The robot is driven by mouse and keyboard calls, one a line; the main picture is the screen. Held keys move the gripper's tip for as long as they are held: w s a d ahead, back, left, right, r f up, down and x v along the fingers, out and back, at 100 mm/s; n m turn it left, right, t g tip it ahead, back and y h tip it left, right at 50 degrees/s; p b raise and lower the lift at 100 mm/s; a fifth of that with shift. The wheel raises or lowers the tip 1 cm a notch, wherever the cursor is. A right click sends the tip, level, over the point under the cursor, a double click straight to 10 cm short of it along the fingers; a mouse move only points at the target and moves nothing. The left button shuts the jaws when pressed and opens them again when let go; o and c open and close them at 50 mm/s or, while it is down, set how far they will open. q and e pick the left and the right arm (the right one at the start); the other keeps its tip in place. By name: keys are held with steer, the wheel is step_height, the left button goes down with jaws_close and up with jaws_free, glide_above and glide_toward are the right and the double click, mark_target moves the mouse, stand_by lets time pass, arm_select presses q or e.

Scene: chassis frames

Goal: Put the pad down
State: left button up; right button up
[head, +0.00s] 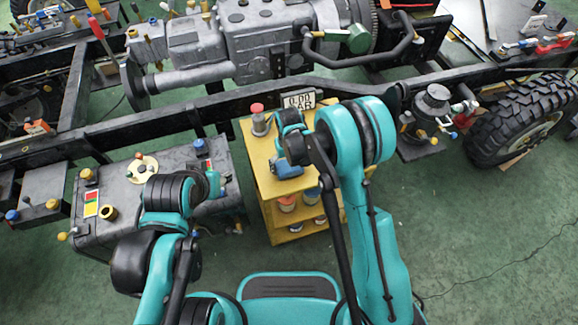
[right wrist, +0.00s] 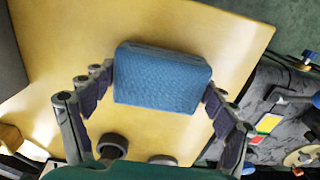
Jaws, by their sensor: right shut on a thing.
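The pad is a small blue block with a rough woven face; it shows in the head view (head: 287,167) and large in the right wrist view (right wrist: 162,80). My right gripper (right wrist: 160,95) has one finger against each end of the pad and is shut on it. The pad is over the yellow top of a cart (head: 264,172), near its middle. I cannot tell whether its underside touches the top. My left arm hangs over the grey box at left; its fingers are hidden, so their state does not show.
A red-capped grey canister (head: 259,120) stands on the cart top's far left part. Bottles and cans sit on the cart's lower shelves. The black chassis rail (head: 190,116) runs behind the cart. A grey box (head: 120,205) stands at left, a big tyre (head: 520,120) at right.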

steer(key=shift+f, duration=0.2)
steer(key=o, duration=1.2)
steer(key=shift+r, duration=0.2)
steer(key=s+d+r+t+p, duration=0.1)
steer(key=d+r+p, duration=0.1)
steer(key=r, duration=0.8)
steer(key=s+d+r+p, duration=0.1)
steer(key=d+r+p, duration=0.1)
steer(key=r, duration=0.7)
steer(key=s+d+r+m+t, duration=0.1)
steer(key=s+d+r+t, duration=0.1)
steer(key=s+d+r, duration=0.1)
steer(key=s+d+r+m+t, duration=0.1)
steer(key=s+d+r+t, duration=0.1)
steer(key=s+d+r, duration=0.2)
steer(key=s+d+r+m+t, duration=0.1)
steer(key=s+d+r, duration=0.3)
steer(key=s, duration=0.6)
steer(key=shift+d+r+m+t, duration=0.15)
steer(key=shift+d+t, duration=0.15)
steer(key=shift+d, duration=0.4)
steer(key=shift+d+m+t, duration=0.15)
steer(key=shift+d+t, duration=0.15)
steer(key=shift+d, duration=0.4)
